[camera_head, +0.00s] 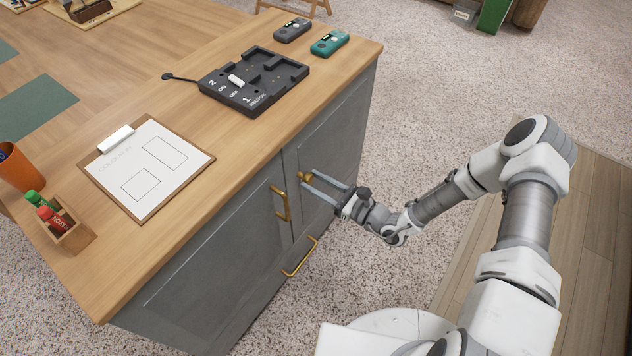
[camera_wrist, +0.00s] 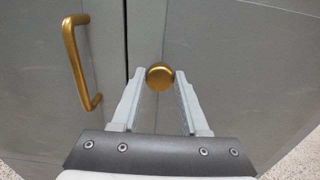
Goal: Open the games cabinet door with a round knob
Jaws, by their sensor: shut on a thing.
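The grey games cabinet (camera_head: 225,255) stands under a wooden top. Its right-hand door (camera_head: 338,138) carries a round brass knob (camera_head: 306,176), near the gap between the doors. The knob also shows in the wrist view (camera_wrist: 159,77). My gripper (camera_head: 306,180) reaches the knob from the right. In the wrist view its two fingers (camera_wrist: 160,82) stand on either side of the knob and are shut on it. The door looks closed, roughly flush with its neighbour, with a dark gap at its left edge in the wrist view.
A brass bar handle (camera_head: 281,204) is on the left door, and a second one (camera_head: 300,258) sits lower down. On the top are a clipboard (camera_head: 148,168), a black dock (camera_head: 254,82), two small devices and an orange cup (camera_head: 20,168).

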